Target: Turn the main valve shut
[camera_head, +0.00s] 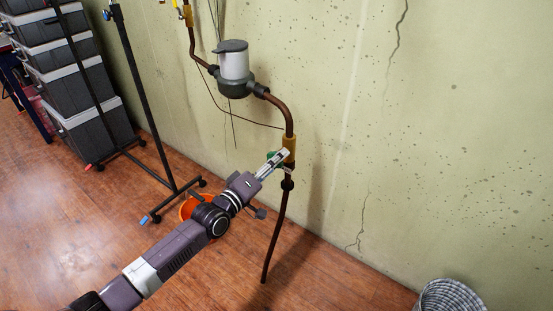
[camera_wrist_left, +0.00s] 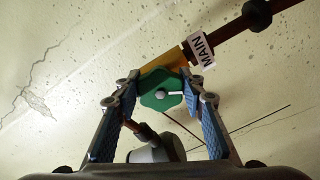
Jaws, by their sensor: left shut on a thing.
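The main valve has a green lobed handle (camera_wrist_left: 160,89) and a brass body (camera_head: 289,150) on the brown pipe by the wall. A white tag reading MAIN (camera_wrist_left: 201,50) hangs beside it in the left wrist view. My left gripper (camera_head: 277,160) reaches the valve from the lower left. In the left wrist view its two blue-padded fingers (camera_wrist_left: 160,98) stand on either side of the handle and are shut on it. In the head view the gripper hides most of the handle. My right gripper is not in view.
A grey water meter (camera_head: 234,65) sits on the pipe above the valve. A dark stand (camera_head: 142,95) and stacked grey cases (camera_head: 85,100) are at the left. An orange bucket (camera_head: 187,208) is behind my left arm. A woven basket (camera_head: 450,297) stands at the lower right.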

